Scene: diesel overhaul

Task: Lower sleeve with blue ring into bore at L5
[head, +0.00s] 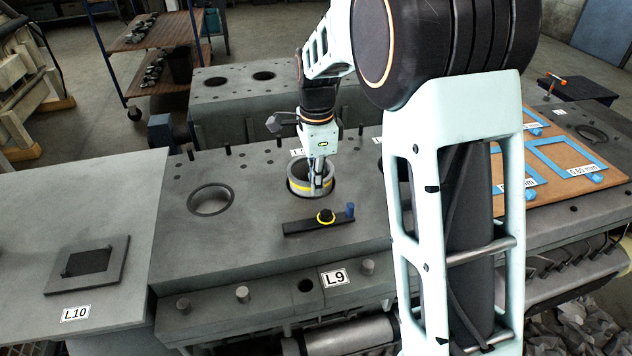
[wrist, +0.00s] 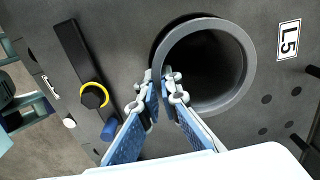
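A grey sleeve (head: 292,176) stands upright at the bore labelled L5 in the middle of the deck. A yellow band shows round its lower part in the head view; I see no blue ring on it. In the wrist view the sleeve (wrist: 243,75) shows as a grey rim round a dark opening, with a thin dark crescent of bore beside it. My gripper (head: 318,188) reaches down to the sleeve. In the wrist view my gripper (wrist: 160,82) has one finger outside the wall and one inside, closed on the rim. How deep the sleeve sits is unclear.
A black bar (head: 299,228) with a yellow-collared knob and blue end lies just in front of the sleeve. An open bore (head: 210,199) is at left. The L5 label (wrist: 288,40) is beside the sleeve. A brown board (head: 546,200) with blue frames lies at right.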

